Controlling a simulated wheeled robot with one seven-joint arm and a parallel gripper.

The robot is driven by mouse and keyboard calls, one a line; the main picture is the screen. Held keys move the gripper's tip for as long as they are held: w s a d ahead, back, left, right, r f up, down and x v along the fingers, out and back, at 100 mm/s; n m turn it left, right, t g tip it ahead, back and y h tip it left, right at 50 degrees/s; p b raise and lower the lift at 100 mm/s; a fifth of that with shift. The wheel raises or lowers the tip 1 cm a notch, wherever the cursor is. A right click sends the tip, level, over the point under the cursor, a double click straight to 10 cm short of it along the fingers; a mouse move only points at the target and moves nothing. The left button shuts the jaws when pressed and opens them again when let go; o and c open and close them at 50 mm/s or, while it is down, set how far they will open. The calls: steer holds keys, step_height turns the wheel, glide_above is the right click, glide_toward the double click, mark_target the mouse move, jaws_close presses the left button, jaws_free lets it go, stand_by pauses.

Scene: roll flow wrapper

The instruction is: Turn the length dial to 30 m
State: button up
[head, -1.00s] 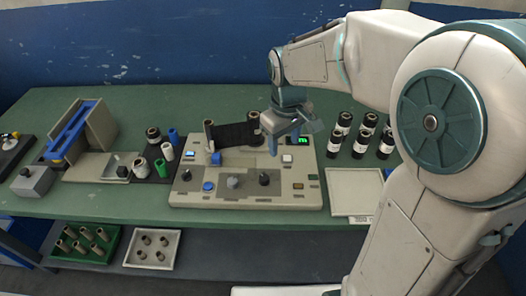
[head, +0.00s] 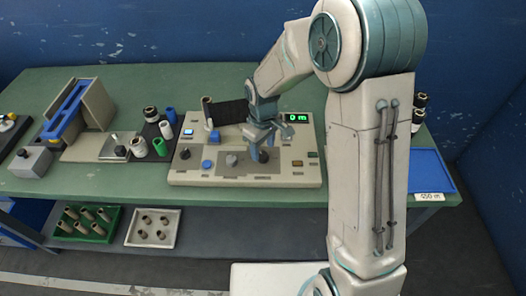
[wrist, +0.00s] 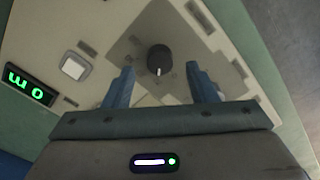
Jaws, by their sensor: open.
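A black round dial (head: 264,156) with a white pointer mark sits on the beige control panel (head: 195,178). In the wrist view the black dial (wrist: 159,58) lies just beyond and between my fingertips, its mark pointing toward the bottom of the picture. The green display (head: 297,117) reads 0 m; it shows turned over in the wrist view (wrist: 30,86). My gripper (head: 262,143) is open, pointing down above the dial, with blue fingers (wrist: 159,76) on either side of it. I see no contact. The dial's scale labels are too small to read.
A grey knob (head: 231,160) and a blue button (head: 207,164) sit left of the dial. Several small rolls (head: 138,147) stand to the left. A blue tray (head: 430,170) lies at right, partly behind my arm.

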mark_target(263, 154)
steer(key=shift+f, duration=1.5)
steer(key=shift+c, duration=0.3)
steer(key=c, duration=0.9)
steer(key=shift+m, duration=0.4)
steer(key=m+b, duration=0.2)
steer(key=shift+f+m, duration=0.1)
steer(key=shift+m, duration=0.3)
steer(key=shift+m+b, duration=0.8)
steer(key=shift+m, duration=1.3)
